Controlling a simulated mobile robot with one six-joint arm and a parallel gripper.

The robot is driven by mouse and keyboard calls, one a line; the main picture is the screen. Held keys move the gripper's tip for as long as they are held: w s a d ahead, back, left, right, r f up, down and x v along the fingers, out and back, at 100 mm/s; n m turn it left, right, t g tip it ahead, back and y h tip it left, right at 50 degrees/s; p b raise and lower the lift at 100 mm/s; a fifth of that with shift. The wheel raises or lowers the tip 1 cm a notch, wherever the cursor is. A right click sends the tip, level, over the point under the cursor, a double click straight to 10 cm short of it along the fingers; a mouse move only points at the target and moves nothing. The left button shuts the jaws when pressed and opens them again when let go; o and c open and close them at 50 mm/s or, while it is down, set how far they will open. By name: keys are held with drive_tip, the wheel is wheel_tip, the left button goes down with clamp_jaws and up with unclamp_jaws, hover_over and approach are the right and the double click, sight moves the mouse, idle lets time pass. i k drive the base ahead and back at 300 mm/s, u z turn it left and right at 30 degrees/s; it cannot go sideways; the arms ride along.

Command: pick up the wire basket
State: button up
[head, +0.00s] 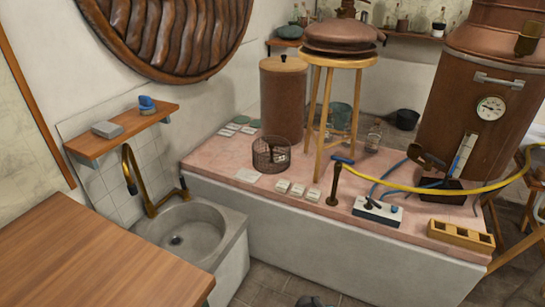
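The wire basket (271,155) is a small, dark, round mesh basket. It stands upright on the pink tiled top of the long white platform (222,157), near the front edge. A small pale object shows through its mesh, but I cannot tell whether it is inside or behind. My gripper is not recognisable in the head view, and nothing is touching the basket from the front.
A tall brown cylinder (284,100) stands behind the basket, and a wooden stool (338,62) stands to its right. Several small pale blocks (299,190) lie in front right. A stone sink (180,232) and wooden table (90,255) are at the left. A dark shape (314,301) is cut off below.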

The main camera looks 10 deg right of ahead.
sight(271, 145)
drive_tip(key=z, duration=0.05)
drive_tip(key=i, duration=0.95)
drive_tip(key=u, duration=0.05)
